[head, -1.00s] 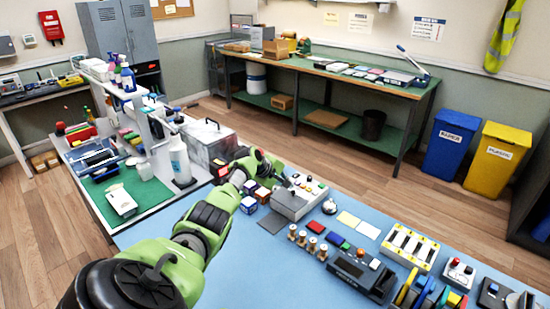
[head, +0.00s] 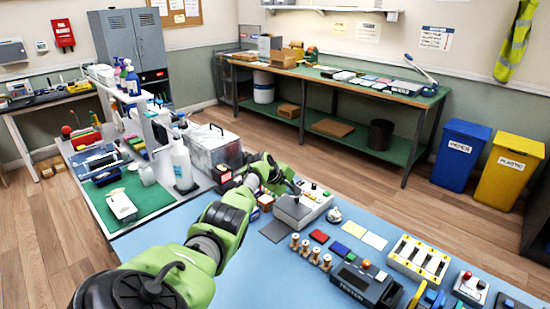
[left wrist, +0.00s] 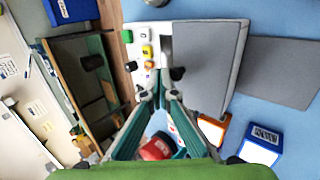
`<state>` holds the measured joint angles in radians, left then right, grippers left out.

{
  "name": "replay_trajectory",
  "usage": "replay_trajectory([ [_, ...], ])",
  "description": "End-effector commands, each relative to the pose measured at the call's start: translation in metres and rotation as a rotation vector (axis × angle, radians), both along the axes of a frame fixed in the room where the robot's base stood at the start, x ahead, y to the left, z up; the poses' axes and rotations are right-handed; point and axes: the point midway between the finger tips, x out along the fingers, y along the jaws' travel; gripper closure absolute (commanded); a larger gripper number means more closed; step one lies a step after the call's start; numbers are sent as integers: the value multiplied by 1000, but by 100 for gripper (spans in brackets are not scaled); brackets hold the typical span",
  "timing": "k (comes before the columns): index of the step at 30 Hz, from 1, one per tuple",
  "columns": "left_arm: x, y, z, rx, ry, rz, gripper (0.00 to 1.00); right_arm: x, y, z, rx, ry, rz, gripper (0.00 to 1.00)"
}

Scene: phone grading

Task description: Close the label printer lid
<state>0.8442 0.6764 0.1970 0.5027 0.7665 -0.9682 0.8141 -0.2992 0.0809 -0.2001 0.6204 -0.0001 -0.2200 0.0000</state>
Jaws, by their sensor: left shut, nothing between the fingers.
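The label printer, as I take it, is the pale box (head: 303,205) with coloured buttons at the far left of the blue table. It also shows in the left wrist view (left wrist: 148,28). A broad grey panel, apparently its lid (left wrist: 205,65), lies over much of its top; I cannot tell whether it is fully down. My left gripper (head: 291,187) is shut and empty, close over the printer's button side. In the left wrist view its fingertips (left wrist: 160,97) are beside the printer's edge and a small black knob. Whether they touch is unclear. My right gripper is not in view.
A dark grey mat (head: 277,231) lies beside the printer. Small blue-and-white boxes, one seen in the left wrist view (left wrist: 262,143), stand close to the gripper. Wooden spools, coloured cards and a black tester (head: 365,283) sit to the right. The table's front middle is clear.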

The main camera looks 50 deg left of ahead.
Motion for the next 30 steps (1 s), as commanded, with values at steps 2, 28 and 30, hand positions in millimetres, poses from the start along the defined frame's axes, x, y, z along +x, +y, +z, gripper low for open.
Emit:
replay_trajectory([
  [2, 0, 0, 0, 0, 0, 0, 100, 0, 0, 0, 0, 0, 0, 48],
  [28, 4, -4, 69, 5, -3, -4, 100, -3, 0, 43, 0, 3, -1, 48],
  [30, 3, -3, 82, 4, -5, -5, 100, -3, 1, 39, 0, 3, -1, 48],
])
